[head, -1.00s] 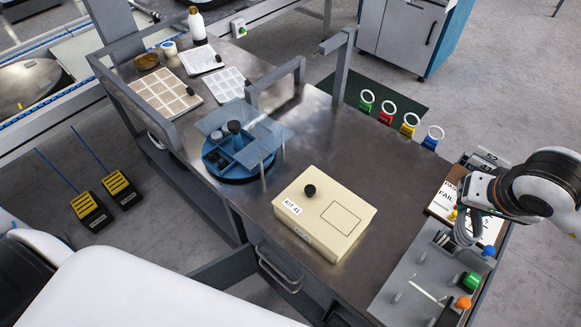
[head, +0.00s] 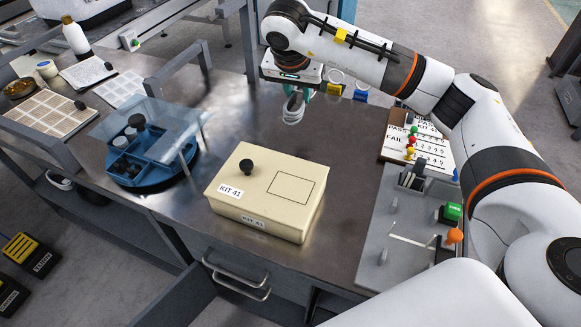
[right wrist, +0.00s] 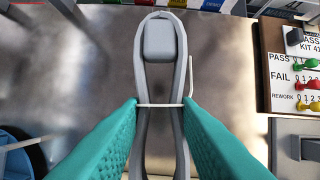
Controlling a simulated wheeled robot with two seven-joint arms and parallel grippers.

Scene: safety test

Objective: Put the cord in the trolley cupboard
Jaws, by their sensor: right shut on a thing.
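The grey cord (head: 293,110) is a bundled loop hanging from my right gripper (head: 298,90) above the back part of the bench. In the right wrist view the cord (right wrist: 160,90) has a grey plug at its far end and a thin pale tie round its middle. The teal fingers of the right gripper (right wrist: 160,110) are shut on it from both sides. My left gripper is not in view. A drawer or cupboard front with a metal handle (head: 237,280) shows under the bench's front edge; I cannot tell whether it belongs to the trolley cupboard.
A cream KIT 41 box (head: 265,190) stands mid-bench. A blue round tray (head: 150,170) with a clear cover is left of it. A pass/fail board (head: 425,148) and a grey fixture (head: 395,240) are at right. A grey frame post (head: 250,45) stands behind the bench.

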